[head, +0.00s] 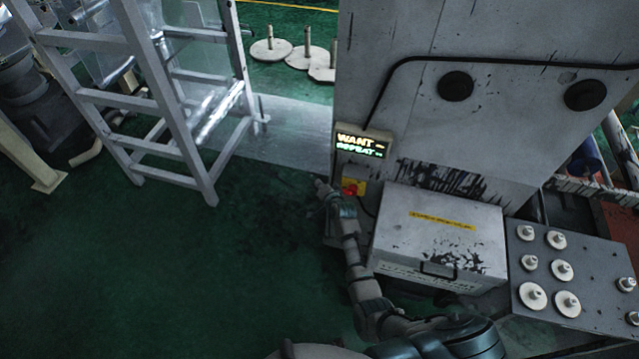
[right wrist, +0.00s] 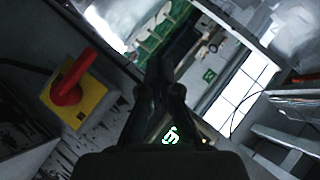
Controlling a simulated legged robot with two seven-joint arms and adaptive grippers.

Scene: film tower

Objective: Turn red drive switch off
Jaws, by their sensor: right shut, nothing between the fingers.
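The red drive switch (head: 349,188) is a red rotary handle on a yellow plate, fixed low on the grey cabinet. In the right wrist view the red handle (right wrist: 73,78) lies at the left, tilted across its yellow plate (right wrist: 92,101). My right gripper (head: 322,186) is just left of the switch in the head view. In the right wrist view its fingertips (right wrist: 160,65) are together and empty, apart from the handle. Whether it touches the plate's edge is not clear in the head view. My left gripper is not in view.
A lit display (head: 360,146) sits above the switch. A grey box (head: 440,235) juts out to its right, beside a panel with several round white knobs (head: 533,296). A white ladder-like frame (head: 170,110) stands at the left. The green floor between is clear.

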